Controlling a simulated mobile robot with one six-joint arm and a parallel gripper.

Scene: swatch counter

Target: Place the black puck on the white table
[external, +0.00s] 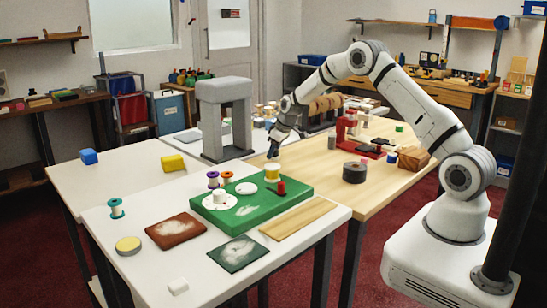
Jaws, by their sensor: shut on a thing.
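The white table (150,283) stands at the front left, below and left of my gripper. A dark grey round roll (355,173) lies on the wooden table, apart from my gripper.
A green board (290,207) with spools and white discs covers the white table's far part. A brown swatch (173,230), a dark green swatch (238,254) and a wooden plank (298,217) lie nearer. The grey arch (224,93) stands tall behind. Bare white surface shows at the front left.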

